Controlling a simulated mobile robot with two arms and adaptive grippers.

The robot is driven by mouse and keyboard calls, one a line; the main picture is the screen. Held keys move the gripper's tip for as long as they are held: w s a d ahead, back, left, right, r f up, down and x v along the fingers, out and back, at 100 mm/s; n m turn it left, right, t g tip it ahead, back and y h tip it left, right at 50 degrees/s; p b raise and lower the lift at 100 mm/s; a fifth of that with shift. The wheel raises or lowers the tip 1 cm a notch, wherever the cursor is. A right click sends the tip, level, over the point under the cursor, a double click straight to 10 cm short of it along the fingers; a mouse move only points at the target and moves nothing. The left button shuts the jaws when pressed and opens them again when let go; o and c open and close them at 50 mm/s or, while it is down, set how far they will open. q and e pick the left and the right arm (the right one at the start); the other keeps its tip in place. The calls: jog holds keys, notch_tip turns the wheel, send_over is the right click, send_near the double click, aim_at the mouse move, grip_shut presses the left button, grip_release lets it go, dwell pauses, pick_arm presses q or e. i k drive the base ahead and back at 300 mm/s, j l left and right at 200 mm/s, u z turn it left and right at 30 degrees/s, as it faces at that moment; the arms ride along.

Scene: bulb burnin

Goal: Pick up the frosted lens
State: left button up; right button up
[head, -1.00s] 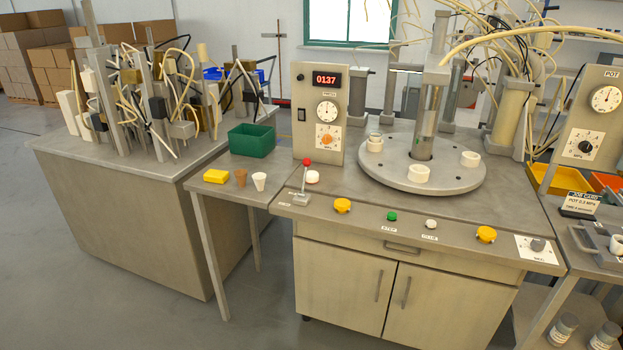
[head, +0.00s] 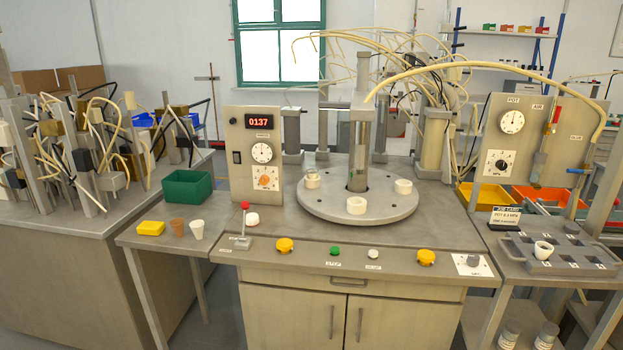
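A small white tapered cup (head: 196,229), which looks like the frosted lens, stands on the low side table left of the main bench. It is beside a brown tapered cup (head: 178,227) and a yellow block (head: 151,228). Another white cup (head: 543,250) sits in a grey tray on the right; it is too small to tell if it is a lens. Neither of my grippers is in view.
A green bin (head: 187,188) stands behind the small cups. The main bench carries a control box (head: 254,155), a round turntable (head: 330,207) with several white sockets, and a lever (head: 243,225). The grey tray (head: 590,262) is on the right-hand table.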

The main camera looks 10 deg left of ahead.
aim_at(252, 219)
jog(key=i+j, duration=0.6)
jog(key=i, duration=0.2)
